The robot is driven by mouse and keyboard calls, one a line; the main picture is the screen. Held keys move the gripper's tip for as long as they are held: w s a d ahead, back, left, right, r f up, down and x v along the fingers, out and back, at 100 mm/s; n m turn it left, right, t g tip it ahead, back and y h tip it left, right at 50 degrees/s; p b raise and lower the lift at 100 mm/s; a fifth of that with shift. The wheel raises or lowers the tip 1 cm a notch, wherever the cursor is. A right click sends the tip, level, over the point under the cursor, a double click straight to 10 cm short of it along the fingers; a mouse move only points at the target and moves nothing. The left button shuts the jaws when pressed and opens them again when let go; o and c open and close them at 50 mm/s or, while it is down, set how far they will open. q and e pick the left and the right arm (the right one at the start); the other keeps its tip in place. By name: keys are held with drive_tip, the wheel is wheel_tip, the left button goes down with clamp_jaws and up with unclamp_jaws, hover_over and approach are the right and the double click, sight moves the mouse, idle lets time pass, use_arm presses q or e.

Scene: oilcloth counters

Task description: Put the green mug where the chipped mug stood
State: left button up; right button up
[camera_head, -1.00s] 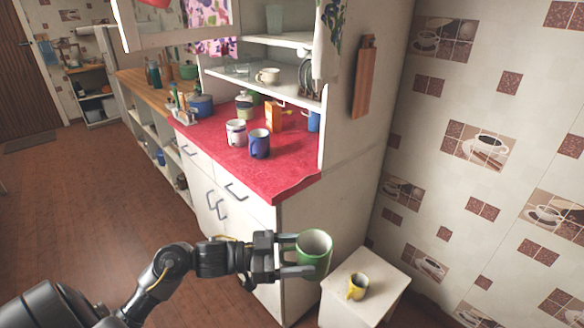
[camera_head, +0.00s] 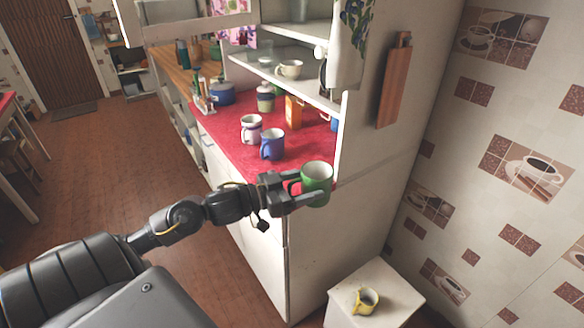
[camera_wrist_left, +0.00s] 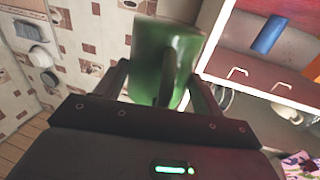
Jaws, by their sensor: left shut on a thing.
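My left gripper (camera_head: 292,190) is shut on the green mug (camera_head: 318,178) and holds it upright in the air, in front of the right end of the red counter. The green mug also fills the middle of the left wrist view (camera_wrist_left: 160,62), between the two fingers. A yellow mug (camera_head: 366,301) stands on a low white stool (camera_head: 397,296) below and to the right; its rim looks uneven. A white mug (camera_head: 250,130) and a blue mug (camera_head: 271,145) stand on the red counter (camera_head: 222,127). I cannot tell for sure which mug is chipped. My right gripper is out of view.
An orange carton (camera_head: 294,110), a green-lidded jar (camera_head: 265,97) and a blue pot (camera_head: 221,94) stand farther back on the counter. A cream cup (camera_head: 289,69) is on the shelf above. The cabinet's side panel stands close beside the green mug.

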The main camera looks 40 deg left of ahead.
use_arm(q)
drive_tip(key=a+r+n+t+y+p, duration=0.1)
drive_tip(key=a+r+n+y, duration=0.1)
drive_tip(key=a+r+y, duration=0.3)
drive_tip(key=shift+h, duration=0.9)
drive_tip(key=w+a+f+p, duration=0.1)
drive_tip(key=w+a+f, duration=0.1)
drive_tip(key=w+a, duration=0.1)
drive_tip(key=w+a+f+p, duration=0.1)
drive_tip(key=w+a+f, duration=0.5)
drive_tip(key=a, duration=0.1)
drive_tip(key=shift+w+p, duration=0.2)
drive_tip(key=shift+p, duration=0.2)
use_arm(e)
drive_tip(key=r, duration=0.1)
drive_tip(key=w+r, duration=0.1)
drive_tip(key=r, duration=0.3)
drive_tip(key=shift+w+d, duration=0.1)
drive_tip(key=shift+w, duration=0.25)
use_arm(q)
drive_tip(key=f, duration=0.1)
drive_tip(key=f+p, duration=0.1)
drive_tip(key=f, duration=0.1)
drive_tip(key=shift+w+a, duration=0.15)
drive_tip(key=shift+a, duration=0.05)
drive_tip(key=shift+f, duration=0.35)
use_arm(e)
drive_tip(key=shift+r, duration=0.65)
